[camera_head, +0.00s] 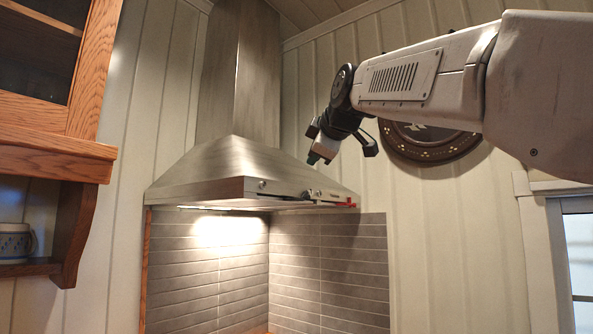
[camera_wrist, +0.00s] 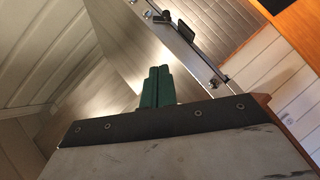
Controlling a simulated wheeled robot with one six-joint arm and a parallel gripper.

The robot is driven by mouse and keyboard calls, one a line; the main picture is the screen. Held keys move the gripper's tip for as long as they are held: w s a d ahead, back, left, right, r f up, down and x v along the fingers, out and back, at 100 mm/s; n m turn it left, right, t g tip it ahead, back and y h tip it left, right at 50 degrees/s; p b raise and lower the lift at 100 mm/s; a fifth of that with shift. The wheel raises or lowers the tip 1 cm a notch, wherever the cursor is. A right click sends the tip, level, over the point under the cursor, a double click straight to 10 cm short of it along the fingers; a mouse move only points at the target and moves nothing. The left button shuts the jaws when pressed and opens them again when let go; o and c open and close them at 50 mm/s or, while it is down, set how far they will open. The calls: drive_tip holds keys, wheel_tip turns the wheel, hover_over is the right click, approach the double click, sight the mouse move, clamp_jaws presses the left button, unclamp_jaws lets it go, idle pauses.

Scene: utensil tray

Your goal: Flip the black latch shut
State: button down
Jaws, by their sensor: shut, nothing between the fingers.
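A small black latch-like piece (camera_head: 308,194) sits on the front strip of the steel range hood (camera_head: 225,165), at its right-hand face. In the wrist view, a dark piece (camera_wrist: 217,82) shows on the hood's edge strip, and another black piece (camera_wrist: 163,17) shows farther up it. I cannot tell which of them is the latch, nor its exact position. My gripper (camera_head: 316,159) is above the front strip, apart from it, pointing down. Its green fingers (camera_wrist: 155,72) are together and empty in the wrist view.
A small red piece (camera_head: 351,203) is at the strip's right end, and a round knob (camera_head: 262,184) is to its left. A dark round plaque (camera_head: 430,140) hangs on the wall behind my arm. A wooden cabinet (camera_head: 55,150) with a mug (camera_head: 14,242) stands at left.

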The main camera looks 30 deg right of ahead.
drive_tip(key=shift+v, duration=1.1)
drive_tip(key=d+r+m+y, duration=0.1)
drive_tip(key=w+d+m+g+y, duration=0.1)
drive_tip(key=d+r+m+g+y, duration=0.1)
drive_tip(key=d, duration=0.1)
drive_tip(key=shift+w+r, duration=0.2)
drive_tip(key=shift+r, duration=0.1)
